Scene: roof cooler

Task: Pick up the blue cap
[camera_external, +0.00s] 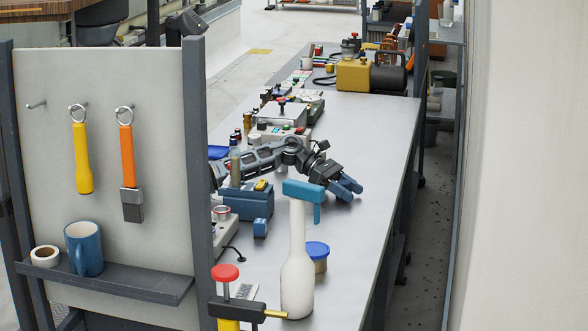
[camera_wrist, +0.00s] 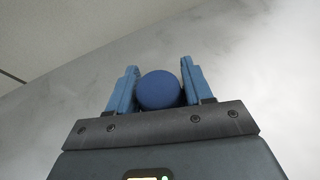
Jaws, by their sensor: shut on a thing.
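In the wrist view, a round, dark blue cap (camera_wrist: 159,90) sits between the two blue fingers of my gripper (camera_wrist: 160,68). The fingers are shut on its sides. In the external view, my gripper (camera_external: 346,187) is over the right part of the grey bench, behind the white spray bottle. The cap cannot be told apart from the blue fingers there. I cannot tell how high above the bench it is.
A white bottle with a teal head (camera_external: 298,275) stands at the bench's near end, beside a jar with a blue lid (camera_external: 317,250). A blue box (camera_external: 248,203) lies left of the gripper. The grey bench (camera_external: 375,150) is clear further back on the right.

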